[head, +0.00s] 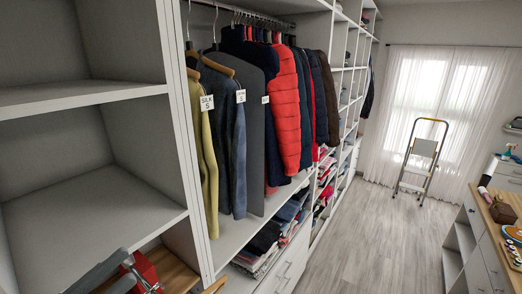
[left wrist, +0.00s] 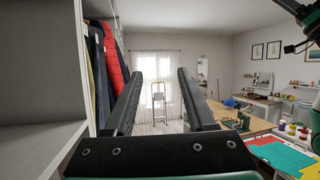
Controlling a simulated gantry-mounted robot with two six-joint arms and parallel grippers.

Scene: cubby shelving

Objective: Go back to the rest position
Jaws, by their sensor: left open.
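My left gripper (head: 126,268) shows at the bottom left of the head view, in front of the empty cubby shelves (head: 96,97). In the left wrist view my left gripper (left wrist: 160,76) has its two dark fingers wide apart. Nothing is between them; the far window and a ladder show through the gap. My right gripper is not clearly seen in either view.
Jackets (head: 287,105) hang on a rail right of the cubbies, above folded clothes (head: 262,240). A red object (head: 146,270) is close beside my left gripper. A stepladder (head: 420,158) stands by the curtained window. The grey floor (head: 370,225) is clear. A wooden-topped counter (head: 490,222) stands right.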

